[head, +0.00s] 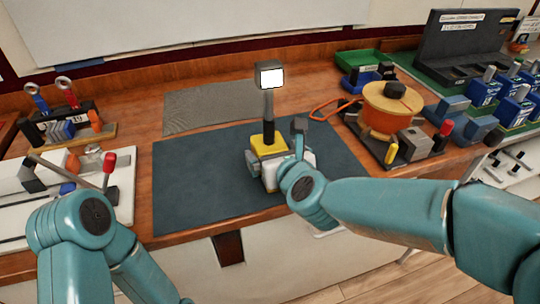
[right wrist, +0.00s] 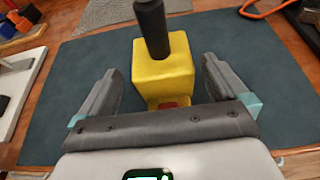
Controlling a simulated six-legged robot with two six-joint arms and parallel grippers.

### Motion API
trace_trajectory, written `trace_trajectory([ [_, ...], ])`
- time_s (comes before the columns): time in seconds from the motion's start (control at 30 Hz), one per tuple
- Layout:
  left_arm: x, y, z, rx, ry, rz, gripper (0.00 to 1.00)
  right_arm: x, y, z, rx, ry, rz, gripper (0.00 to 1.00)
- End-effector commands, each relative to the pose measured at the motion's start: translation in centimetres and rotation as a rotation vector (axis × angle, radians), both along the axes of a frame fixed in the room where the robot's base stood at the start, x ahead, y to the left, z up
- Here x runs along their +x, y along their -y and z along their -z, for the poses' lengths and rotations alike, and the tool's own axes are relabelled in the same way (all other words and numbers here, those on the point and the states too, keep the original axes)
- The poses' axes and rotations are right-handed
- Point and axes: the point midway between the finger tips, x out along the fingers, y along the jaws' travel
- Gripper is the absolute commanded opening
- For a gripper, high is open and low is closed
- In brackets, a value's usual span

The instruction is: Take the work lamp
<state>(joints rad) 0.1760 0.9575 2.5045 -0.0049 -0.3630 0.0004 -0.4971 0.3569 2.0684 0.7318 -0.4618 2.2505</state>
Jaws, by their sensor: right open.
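The work lamp (head: 269,138) stands upright on the dark blue-grey mat (head: 195,185), with a yellow base, a dark and grey post and a lit white head. Its yellow base (right wrist: 165,70) and dark lower post also show in the right wrist view. My right gripper (head: 277,148) is open at the near side of the base. In the right wrist view its two fingers (right wrist: 160,70) stand on either side of the base, with gaps visible. My left arm bends at the lower left of the head view; its gripper is not seen.
An orange and tan round device (head: 388,108) on a dark tray stands right of the mat. A white board with a red-knobbed lever (head: 108,168) is at left. A grey mesh mat (head: 208,107) lies behind. Blue breakers (head: 484,92) fill the far right. The mat's left half is clear.

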Motion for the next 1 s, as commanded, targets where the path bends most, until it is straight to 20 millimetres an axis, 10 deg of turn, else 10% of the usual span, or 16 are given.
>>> trace_trajectory([
  [0.5,0.0,0.0,-0.5,0.000,0.000,0.000,0.62,3.7,-1.0,1.5,0.001,0.001,-0.001,1.00],
  [0.77,0.0,0.0,-0.5,0.000,0.000,0.000,0.62,3.7,-1.0,1.3,0.001,0.004,0.000,0.22],
  [1.0,0.0,0.0,-0.6,0.000,0.000,0.000,0.62,3.7,-1.0,1.1,0.001,0.003,0.000,0.22],
])
